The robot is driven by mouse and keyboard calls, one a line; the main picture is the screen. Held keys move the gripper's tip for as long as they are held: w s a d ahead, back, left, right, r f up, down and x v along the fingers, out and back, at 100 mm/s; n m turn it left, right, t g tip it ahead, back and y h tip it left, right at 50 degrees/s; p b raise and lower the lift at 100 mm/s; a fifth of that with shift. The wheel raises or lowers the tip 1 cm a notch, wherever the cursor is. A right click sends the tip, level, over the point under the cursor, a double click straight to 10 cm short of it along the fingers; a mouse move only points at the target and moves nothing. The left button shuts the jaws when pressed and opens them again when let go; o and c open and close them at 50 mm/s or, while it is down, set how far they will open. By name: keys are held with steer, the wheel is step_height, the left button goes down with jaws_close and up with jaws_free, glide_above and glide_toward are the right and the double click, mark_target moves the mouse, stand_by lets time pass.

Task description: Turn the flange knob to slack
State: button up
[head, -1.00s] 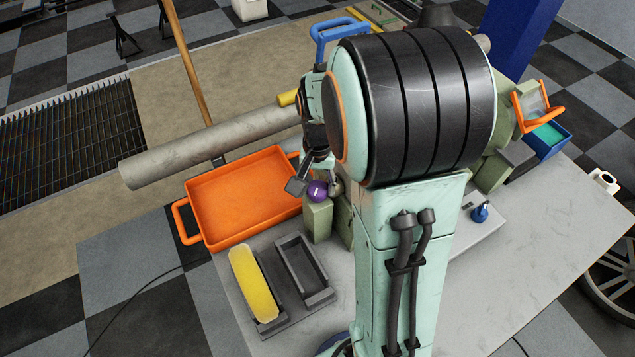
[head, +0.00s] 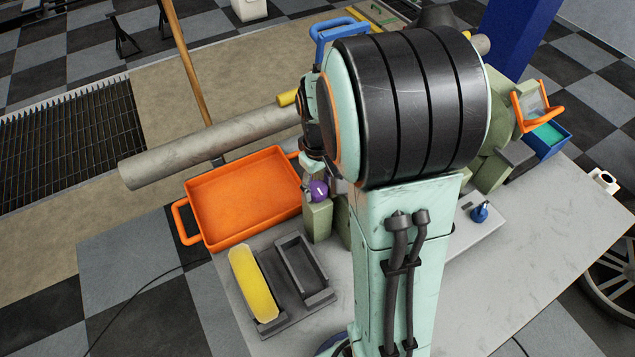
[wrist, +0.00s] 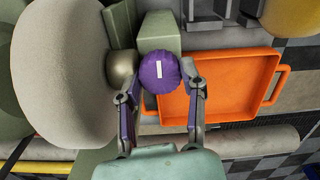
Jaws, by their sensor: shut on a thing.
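The purple flange knob (head: 319,191) is round with a white mark on its face. It sits on a green block (head: 318,219) beside the orange tray. In the wrist view the knob (wrist: 172,80) lies between the two fingers of my gripper (wrist: 160,78), one on each side, and its white mark stands about upright in the picture. My gripper is shut on the knob. In the head view my wrist comes down just above the knob, and my arm hides much of what is behind it. No scale or label for slack can be read.
An orange tray (head: 243,193) stands left of the knob. A yellow piece (head: 252,283) lies in a grey holder in front. A long grey pipe (head: 215,144) runs behind the tray. A blue knob (head: 480,212) stands on the right, with clear table in front.

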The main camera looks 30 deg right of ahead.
mark_target(318, 188)
stand_by(0.4)
steer(key=o, duration=1.2)
steer(key=shift+c, duration=0.2)
step_height(318, 188, up, 12)
